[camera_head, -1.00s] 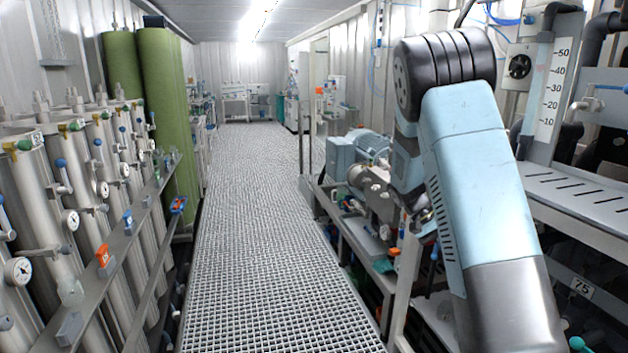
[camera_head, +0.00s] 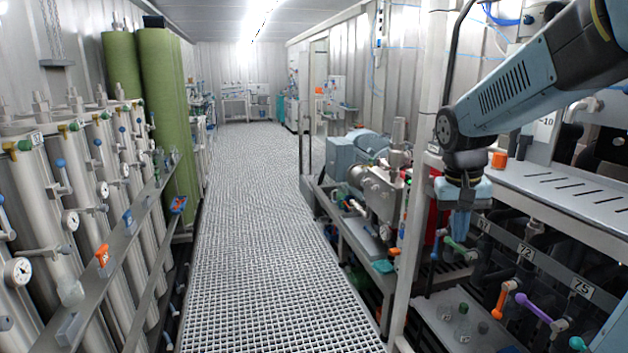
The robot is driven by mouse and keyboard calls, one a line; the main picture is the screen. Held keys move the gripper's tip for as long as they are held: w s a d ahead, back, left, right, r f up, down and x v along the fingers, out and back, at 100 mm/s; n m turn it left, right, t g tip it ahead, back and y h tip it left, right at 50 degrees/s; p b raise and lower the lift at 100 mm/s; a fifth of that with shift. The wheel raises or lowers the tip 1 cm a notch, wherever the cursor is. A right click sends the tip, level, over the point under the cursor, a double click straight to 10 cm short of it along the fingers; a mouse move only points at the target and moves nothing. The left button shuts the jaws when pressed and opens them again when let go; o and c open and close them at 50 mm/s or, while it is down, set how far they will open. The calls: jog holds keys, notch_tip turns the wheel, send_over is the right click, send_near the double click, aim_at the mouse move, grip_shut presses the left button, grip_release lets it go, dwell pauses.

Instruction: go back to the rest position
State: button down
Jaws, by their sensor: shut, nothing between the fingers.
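My gripper (camera_head: 459,232) hangs at the end of my arm on the right, pointing down below a light-blue wrist. It is small and dark here; it looks shut and holds nothing that I can see. It is in front of the rack of dark pipes, just above a green-handled valve (camera_head: 456,246); I cannot tell whether they touch. My forearm reaches in from the upper right corner and hides part of the wall panel behind it.
An orange valve handle (camera_head: 503,299) and a purple one (camera_head: 533,308) stick out at lower right. Small clear bottles (camera_head: 462,322) stand on a low shelf. A white post (camera_head: 413,230) rises left of my gripper. The grating walkway (camera_head: 260,240) is clear; steel vessels (camera_head: 70,200) line the left.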

jog(key=s+a+r+n+t, duration=0.1)
jog(key=s+a+r+t, duration=0.1)
jog(key=s, duration=0.4)
jog(key=s+a+r+n+t+y, duration=0.1)
jog(key=s+a+r+t, duration=0.2)
jog(key=s, duration=0.4)
jog(key=shift+a+y, duration=0.25)
jog(key=shift+y, duration=0.05)
dwell(1.1)
